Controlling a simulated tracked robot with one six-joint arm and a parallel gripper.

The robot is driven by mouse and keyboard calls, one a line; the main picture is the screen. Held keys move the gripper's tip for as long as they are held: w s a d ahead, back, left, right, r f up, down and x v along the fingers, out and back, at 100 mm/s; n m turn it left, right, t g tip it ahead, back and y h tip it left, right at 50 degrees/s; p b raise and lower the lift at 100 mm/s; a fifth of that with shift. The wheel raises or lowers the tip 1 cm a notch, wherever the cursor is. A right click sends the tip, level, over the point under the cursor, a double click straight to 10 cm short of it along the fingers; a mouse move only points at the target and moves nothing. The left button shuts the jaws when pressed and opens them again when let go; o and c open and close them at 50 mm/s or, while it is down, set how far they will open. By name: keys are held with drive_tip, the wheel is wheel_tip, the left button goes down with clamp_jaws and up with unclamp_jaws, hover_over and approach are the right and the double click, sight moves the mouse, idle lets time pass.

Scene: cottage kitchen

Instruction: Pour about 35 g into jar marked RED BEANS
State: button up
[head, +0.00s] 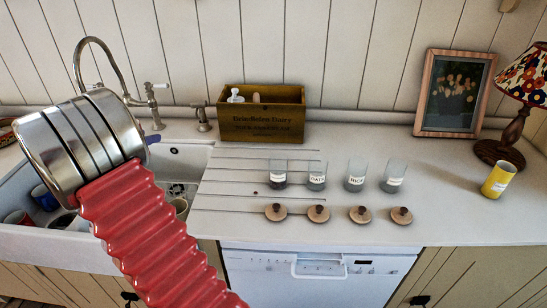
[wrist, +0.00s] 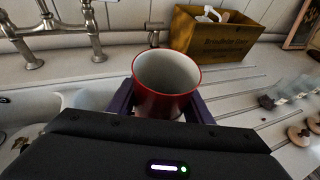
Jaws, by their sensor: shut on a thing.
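My gripper (wrist: 161,108) is shut on a red cup (wrist: 158,101), with purple fingers on both sides of it. The cup looks upright in the wrist view; its pale inner wall shows, but I cannot make out any contents. In the head view my arm hides the cup, and only a bit of purple shows beside the sink. The leftmost glass jar (head: 277,181) on the counter has dark contents low down and a white label too small to read surely. My gripper is to the left of the jars, apart from them.
More labelled jars, OATS (head: 317,183), RICE (head: 355,184) and another (head: 393,186), stand in the row. Several wooden lids (head: 318,214) lie in front. A wooden crate (head: 253,132) stands behind. A yellow can (head: 498,180) and lamp (head: 513,135) are right. The sink (head: 185,157) and tap (head: 150,98) are left.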

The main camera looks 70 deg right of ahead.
drive_tip(key=s+d+f+m+g+y, duration=0.2)
drive_tip(key=s+d+m+g+y, duration=0.2)
drive_tip(key=s, duration=0.7)
drive_tip(key=s+d+f+m+g+y, duration=0.3)
drive_tip(key=s+d+m, duration=0.4)
drive_tip(key=s, duration=0.5)
drive_tip(key=s+d+f+m+g+y, duration=0.2)
drive_tip(key=s+d+m+g+y, duration=0.2)
drive_tip(key=s, duration=0.8)
drive_tip(key=shift+d+f+m+g+y, duration=0.25)
drive_tip(key=shift+d+m+y, duration=0.45)
drive_tip(key=shift+y, duration=0.4)
drive_tip(key=shift+r, duration=0.1)
